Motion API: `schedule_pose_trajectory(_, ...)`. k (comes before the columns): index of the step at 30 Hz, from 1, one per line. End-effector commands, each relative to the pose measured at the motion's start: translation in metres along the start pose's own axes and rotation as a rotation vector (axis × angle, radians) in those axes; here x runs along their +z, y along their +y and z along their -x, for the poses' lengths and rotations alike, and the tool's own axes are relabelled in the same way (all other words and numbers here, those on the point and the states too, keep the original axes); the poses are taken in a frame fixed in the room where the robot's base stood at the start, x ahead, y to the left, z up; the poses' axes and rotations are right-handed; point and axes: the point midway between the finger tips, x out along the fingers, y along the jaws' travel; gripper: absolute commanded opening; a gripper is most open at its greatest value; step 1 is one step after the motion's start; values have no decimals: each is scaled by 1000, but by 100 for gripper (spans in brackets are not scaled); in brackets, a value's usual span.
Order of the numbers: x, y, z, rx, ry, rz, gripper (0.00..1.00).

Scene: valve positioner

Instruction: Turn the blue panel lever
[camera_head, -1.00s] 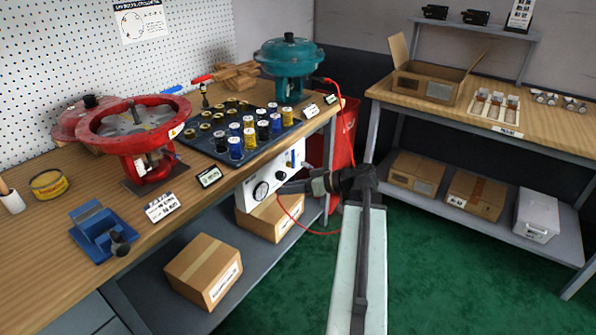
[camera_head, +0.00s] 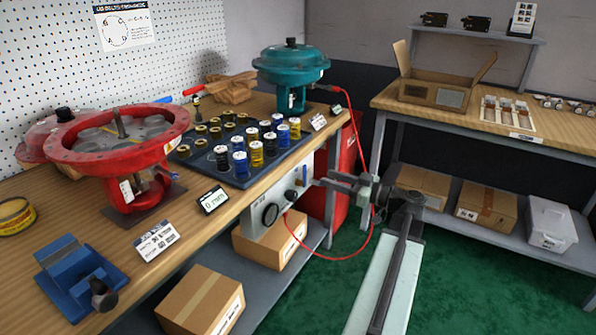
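The blue panel lever (camera_head: 304,174) is a small upright blue handle at the right end of the white panel (camera_head: 254,226) on the bench's front edge. The panel also bears a dark round gauge (camera_head: 270,214) and a dark knob (camera_head: 290,195). My gripper (camera_head: 316,183) points left, with its tip just right of and slightly below the lever. Its fingers are small and dark here, and I cannot tell whether they touch the lever or how far apart they are.
A red hose (camera_head: 368,222) hangs in a loop from the teal actuator (camera_head: 290,62) to the panel, passing by my arm. A red cabinet (camera_head: 346,182) stands behind my gripper. Cardboard boxes (camera_head: 203,303) sit on the lower shelf. Green floor is free at right.

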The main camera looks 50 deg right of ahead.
Motion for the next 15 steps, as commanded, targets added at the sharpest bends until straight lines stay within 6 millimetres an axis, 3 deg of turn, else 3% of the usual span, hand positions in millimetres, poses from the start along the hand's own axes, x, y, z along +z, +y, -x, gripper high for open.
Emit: schedule_pose_trajectory(15, 0, -7, -83, -19, -1, -1, 36)
